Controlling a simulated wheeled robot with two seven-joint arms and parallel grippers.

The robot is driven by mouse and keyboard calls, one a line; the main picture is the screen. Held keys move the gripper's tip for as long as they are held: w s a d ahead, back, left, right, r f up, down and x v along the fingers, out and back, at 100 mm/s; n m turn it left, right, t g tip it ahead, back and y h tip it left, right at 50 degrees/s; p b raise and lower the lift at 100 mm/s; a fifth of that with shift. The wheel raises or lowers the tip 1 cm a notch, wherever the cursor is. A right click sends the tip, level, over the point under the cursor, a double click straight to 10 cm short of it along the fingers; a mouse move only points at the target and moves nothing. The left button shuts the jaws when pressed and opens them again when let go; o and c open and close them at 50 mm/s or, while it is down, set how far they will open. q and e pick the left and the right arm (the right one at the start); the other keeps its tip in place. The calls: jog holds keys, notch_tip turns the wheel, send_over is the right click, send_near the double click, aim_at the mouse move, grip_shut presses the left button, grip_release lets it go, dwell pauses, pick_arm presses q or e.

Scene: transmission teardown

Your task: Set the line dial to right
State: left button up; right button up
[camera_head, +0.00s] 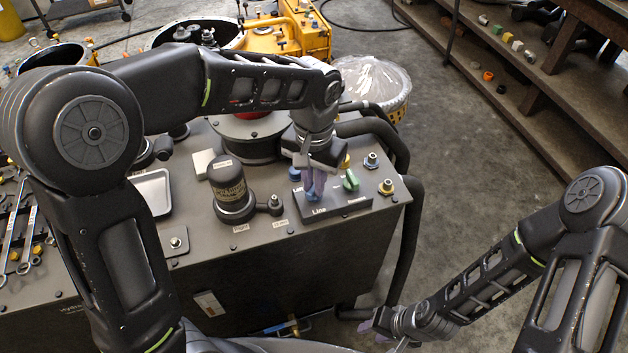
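A dark panel marked "Line" (337,207) sits near the right front of the grey machine top. A green knob (350,180) stands at its right and a blue knob (295,173) at its left. My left gripper (315,188) points down over the panel between these knobs, its purple fingers close together just above the "Line" label. The fingers hide most of the line dial, so its setting and whether they touch it cannot be told. My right gripper (377,331) is low at the bottom, beside the machine front, away from the panel; its opening is unclear.
A black cylinder (229,187) stands left of the panel, with a metal tray (152,192) further left. Thick black hoses (412,230) run down the machine's right side. Shelving (540,85) stands at the right; the floor between is clear.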

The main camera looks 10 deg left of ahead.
pick_arm(q)
jog(key=o, duration=0.4)
notch_tip(320, 180, up, 8)
jog(key=shift+f+b, duration=0.1)
jog(key=shift+b, duration=0.2)
dwell(0.7)
